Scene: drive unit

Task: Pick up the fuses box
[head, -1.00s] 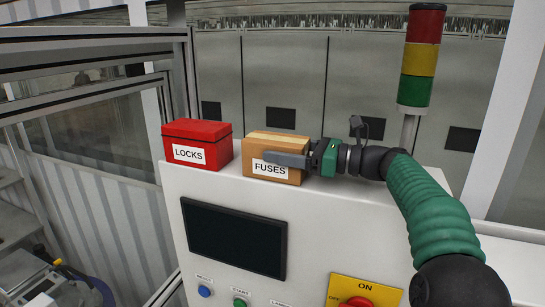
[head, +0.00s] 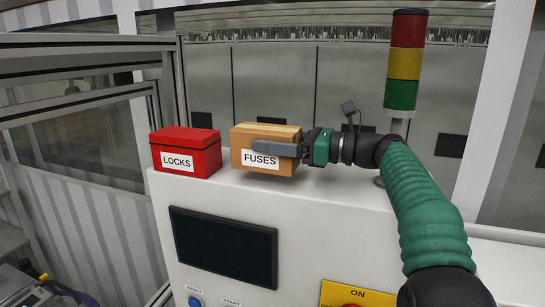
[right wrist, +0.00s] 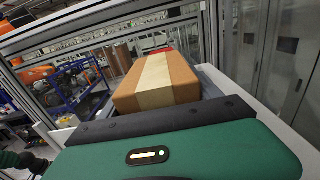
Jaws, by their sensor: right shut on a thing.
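The fuses box (head: 262,135) is a brown cardboard box with a pale tape strip and a white FUSES label. My right gripper (head: 276,149) comes in from the right and is shut on it, one grey finger lying across its front face. The far finger is hidden behind the box. The box appears slightly above the top of the white cabinet, with a shadow below it. In the right wrist view the box (right wrist: 158,80) sits just beyond the green gripper body. My left gripper is in neither view.
A red LOCKS box (head: 186,152) stands close to the left on the white cabinet (head: 320,215). A red, yellow and green signal tower (head: 405,62) rises behind my right arm. A dark screen (head: 222,245) and buttons are on the cabinet front.

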